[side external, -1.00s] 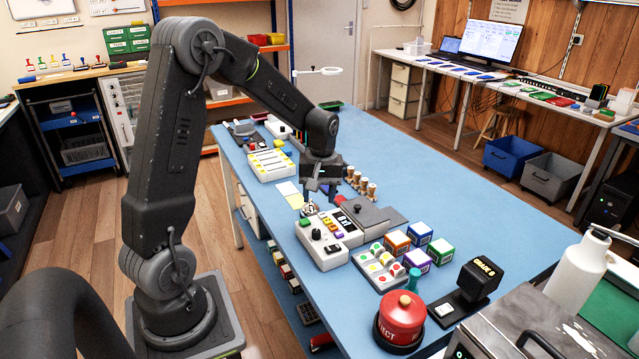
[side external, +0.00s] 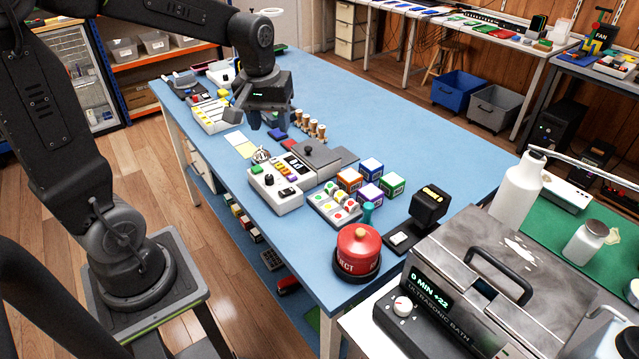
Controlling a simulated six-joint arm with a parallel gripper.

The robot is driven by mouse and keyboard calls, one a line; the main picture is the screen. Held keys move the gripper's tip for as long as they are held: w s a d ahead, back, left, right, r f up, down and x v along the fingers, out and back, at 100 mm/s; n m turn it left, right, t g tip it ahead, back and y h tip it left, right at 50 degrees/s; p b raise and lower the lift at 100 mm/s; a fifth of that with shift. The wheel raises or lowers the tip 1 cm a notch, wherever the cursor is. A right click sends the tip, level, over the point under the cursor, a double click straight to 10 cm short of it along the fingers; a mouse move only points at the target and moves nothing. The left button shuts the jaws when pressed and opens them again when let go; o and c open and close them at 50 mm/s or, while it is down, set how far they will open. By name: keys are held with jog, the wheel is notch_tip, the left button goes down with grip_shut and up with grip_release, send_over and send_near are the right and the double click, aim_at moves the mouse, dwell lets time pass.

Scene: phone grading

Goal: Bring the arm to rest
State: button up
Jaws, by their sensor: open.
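My gripper (side external: 268,124) hangs pointing down over the blue workbench (side external: 375,125). Its fingers are apart and nothing shows between them. It is above and behind a small silver bell-like item (side external: 261,155), with a visible gap. My arm reaches in from the left, bent at the elbow.
The bench's right rear is clear.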

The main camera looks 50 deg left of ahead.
jog(key=s+d+r+m+t, duration=0.4)
jog(key=s+d+m, duration=0.4)
jog(key=s+d, duration=0.3)
jog(key=shift+s+d+r+m+h, duration=0.15)
jog(key=shift+s+d+m+h, duration=0.2)
jog(key=shift+s, duration=0.2)
jog(key=shift+a, duration=0.1)
